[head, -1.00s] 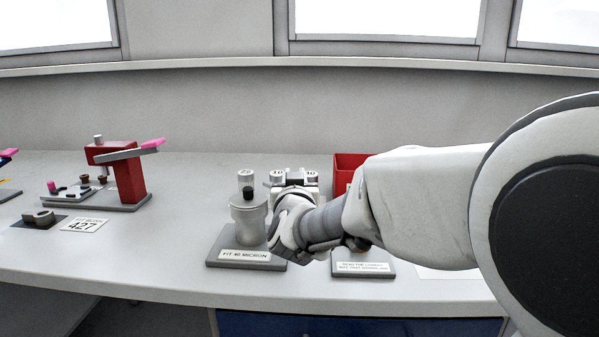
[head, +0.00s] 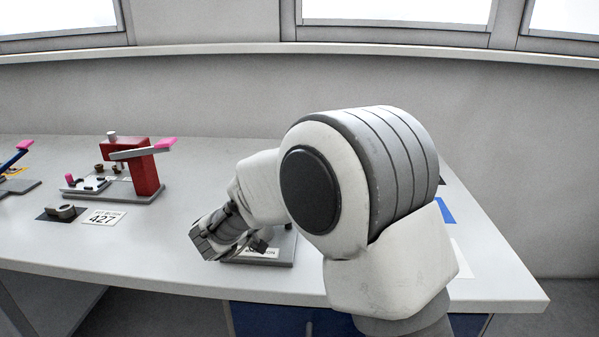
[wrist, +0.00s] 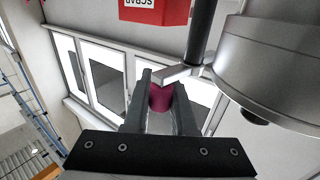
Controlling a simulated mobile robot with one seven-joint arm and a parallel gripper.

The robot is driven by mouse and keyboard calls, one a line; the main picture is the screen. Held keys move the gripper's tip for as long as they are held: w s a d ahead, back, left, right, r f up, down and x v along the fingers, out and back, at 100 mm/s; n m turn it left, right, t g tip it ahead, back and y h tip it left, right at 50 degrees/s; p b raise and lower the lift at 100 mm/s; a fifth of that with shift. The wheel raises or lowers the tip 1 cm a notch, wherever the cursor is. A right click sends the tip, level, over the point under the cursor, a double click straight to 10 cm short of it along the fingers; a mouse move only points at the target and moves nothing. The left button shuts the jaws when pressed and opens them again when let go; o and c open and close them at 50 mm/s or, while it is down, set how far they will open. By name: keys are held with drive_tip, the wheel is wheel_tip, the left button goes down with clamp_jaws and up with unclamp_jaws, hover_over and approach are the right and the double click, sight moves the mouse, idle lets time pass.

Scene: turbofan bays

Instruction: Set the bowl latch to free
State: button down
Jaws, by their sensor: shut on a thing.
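In the wrist view, a dark magenta knob (wrist: 161,98) sits between the two fingers of my gripper (wrist: 162,92), which is shut on it. The knob is at the end of a short grey lever (wrist: 183,74) beside a dark post. The grey round bowl (wrist: 275,65) fills the right of this view. In the head view, my gripper (head: 208,243) is low at the left of a grey base plate (head: 275,262) with a label. My arm hides the bowl and most of the stand there. I cannot read the latch's setting.
A red press-like fixture (head: 145,172) with a pink-tipped lever stands at the left, with a "427" card (head: 103,218) in front. A red scrap bin (wrist: 157,10) shows in the wrist view. The bench front (head: 150,270) between card and gripper is clear.

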drive_tip(key=shift+r+m+g+h, duration=0.1)
drive_tip(key=shift+m+g+h, duration=0.3)
drive_tip(key=shift+h, duration=0.1)
drive_tip(key=c, duration=0.7)
unclamp_jaws()
drive_tip(key=shift+c, duration=0.2)
drive_tip(key=shift+s+a, duration=0.1)
drive_tip(key=p+v, duration=0.3)
drive_tip(key=v, duration=1.4)
